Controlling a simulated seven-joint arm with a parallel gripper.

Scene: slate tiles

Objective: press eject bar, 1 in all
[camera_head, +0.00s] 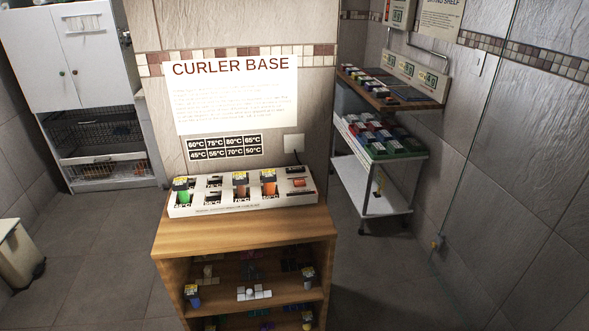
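The white curler base unit (225,207) sits on top of a wooden shelf stand. Several slots run along it. A green curler (183,197) stands in the left slot, and two orange-brown curlers, one near the middle (240,191) and one further right (269,188), stand in others. All three have yellow and dark tops. At the unit's right end are a dark panel (295,170), a red-orange bar-like part (299,182) and a dark strip below it. Their labels are too small to read, so I cannot tell which is the eject bar. My gripper is not in view.
The wooden stand (245,237) has lower shelves with small items. A sign (234,92) hangs on the wall behind, above temperature labels. A white trolley (372,185) stands right under a wall shelf (390,95). A white cabinet (70,60) is at left.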

